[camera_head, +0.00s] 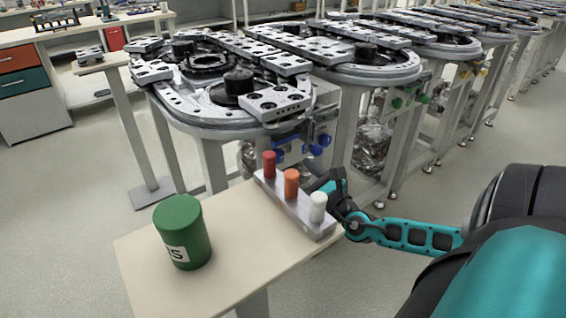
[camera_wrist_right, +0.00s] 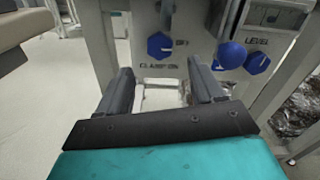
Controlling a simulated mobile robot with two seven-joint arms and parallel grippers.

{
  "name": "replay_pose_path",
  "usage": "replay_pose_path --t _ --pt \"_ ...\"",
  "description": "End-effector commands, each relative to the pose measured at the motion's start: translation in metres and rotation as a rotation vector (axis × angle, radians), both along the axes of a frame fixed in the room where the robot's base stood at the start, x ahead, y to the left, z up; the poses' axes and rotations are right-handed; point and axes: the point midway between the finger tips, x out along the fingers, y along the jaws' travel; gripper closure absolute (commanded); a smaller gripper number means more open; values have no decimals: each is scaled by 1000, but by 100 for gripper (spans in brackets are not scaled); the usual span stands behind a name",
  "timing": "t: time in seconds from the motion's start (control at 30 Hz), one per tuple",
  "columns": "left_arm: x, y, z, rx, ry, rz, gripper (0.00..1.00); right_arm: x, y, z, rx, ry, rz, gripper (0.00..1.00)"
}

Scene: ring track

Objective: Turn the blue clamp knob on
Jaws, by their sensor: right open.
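The blue clamp knob (camera_wrist_right: 160,45) is on a grey panel in the right wrist view. The word OFF is at its right, and CLAMP and ON are below it. Which way the knob is turned is too small to tell. My right gripper (camera_wrist_right: 160,78) is open and empty, its two fingers pointing at the panel on either side of the knob's line. The knob lies beyond the fingertips, with a gap that is hard to judge. In the head view my right gripper (camera_head: 328,182) is beside the bench, below the ring track (camera_head: 215,110). My left gripper is not in view.
Two more blue knobs, one round (camera_wrist_right: 231,55) and one at LEVEL (camera_wrist_right: 257,63), sit right of the clamp knob. A bench (camera_head: 150,265) holds a green canister (camera_head: 183,225) and a metal block (camera_head: 318,228) with red, orange and white pegs, close to my right gripper.

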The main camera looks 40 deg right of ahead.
Motion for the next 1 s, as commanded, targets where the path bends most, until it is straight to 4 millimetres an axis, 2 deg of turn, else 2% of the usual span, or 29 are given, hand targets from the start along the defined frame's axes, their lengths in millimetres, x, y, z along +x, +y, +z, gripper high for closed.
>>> replay_pose_path --t 0.2,0.4,0.6,0.9,1.0 --pt "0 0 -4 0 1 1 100 33 -4 1 2 -4 -2 33" --pt "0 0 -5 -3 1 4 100 55 -6 0 2 -3 -2 33" --pt "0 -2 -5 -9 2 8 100 64 -7 0 2 1 0 33" --pt "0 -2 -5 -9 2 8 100 65 -7 0 2 1 0 33" --pt "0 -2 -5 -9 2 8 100 65 -7 0 2 1 0 43"
